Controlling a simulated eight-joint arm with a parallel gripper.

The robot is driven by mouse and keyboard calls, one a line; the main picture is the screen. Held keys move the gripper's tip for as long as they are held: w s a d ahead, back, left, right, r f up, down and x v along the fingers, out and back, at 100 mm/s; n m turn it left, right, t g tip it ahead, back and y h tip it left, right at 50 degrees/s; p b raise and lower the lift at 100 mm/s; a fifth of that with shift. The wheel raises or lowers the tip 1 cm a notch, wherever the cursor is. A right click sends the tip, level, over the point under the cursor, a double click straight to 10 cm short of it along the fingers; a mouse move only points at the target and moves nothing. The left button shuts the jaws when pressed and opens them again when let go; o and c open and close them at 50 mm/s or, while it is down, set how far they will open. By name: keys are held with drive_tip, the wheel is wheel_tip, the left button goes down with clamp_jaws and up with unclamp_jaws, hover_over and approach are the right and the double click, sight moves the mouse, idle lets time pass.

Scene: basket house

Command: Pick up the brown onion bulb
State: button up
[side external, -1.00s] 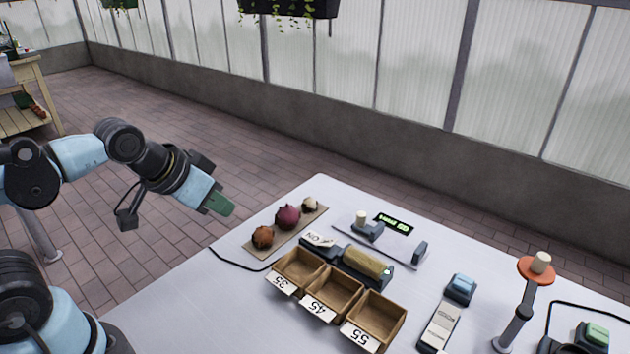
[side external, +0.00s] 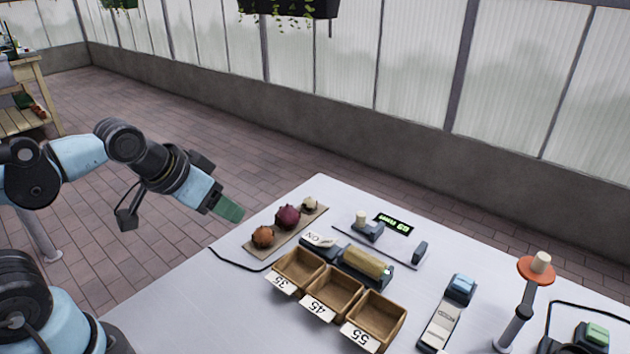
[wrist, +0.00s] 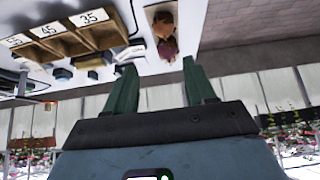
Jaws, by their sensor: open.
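The brown onion bulb (side external: 263,236) lies at the near end of a tan board (side external: 286,232) on the white table. A purple-red bulb (side external: 288,217) and a small whitish bulb (side external: 309,204) lie beyond it on the same board. My gripper (side external: 229,208) is in the air to the left of the board, apart from the bulbs. In the wrist view my gripper's two green fingers (wrist: 159,80) are spread with nothing between them. The brown onion bulb also shows in the wrist view (wrist: 163,25), past the fingertips at the top, with the purple-red bulb close to it.
Three wooden boxes marked 35 (side external: 299,268), 45 (side external: 333,291) and 55 (side external: 375,318) stand right of the board. A roller device (side external: 365,263) and a green-lit display (side external: 394,224) are behind them. A black cable (side external: 238,264) curves left of the board. The table's front left is clear.

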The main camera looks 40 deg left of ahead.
drive_tip(key=o, duration=0.3)
drive_tip(key=n+g, duration=0.2)
drive_tip(key=g, duration=0.2)
approach(262, 226)
drive_tip(key=shift+y, duration=0.3)
drive_tip(key=x, duration=0.5)
drive_tip(key=shift+w+d+f, duration=0.1)
drive_tip(key=shift+w+d, duration=0.1)
drive_tip(key=shift+w, duration=0.05)
drive_tip(key=shift+s+x, duration=0.1)
drive_tip(key=shift+x, duration=1.2)
drive_tip(key=shift+s+x, duration=0.15)
drive_tip(key=shift+x, duration=1.2)
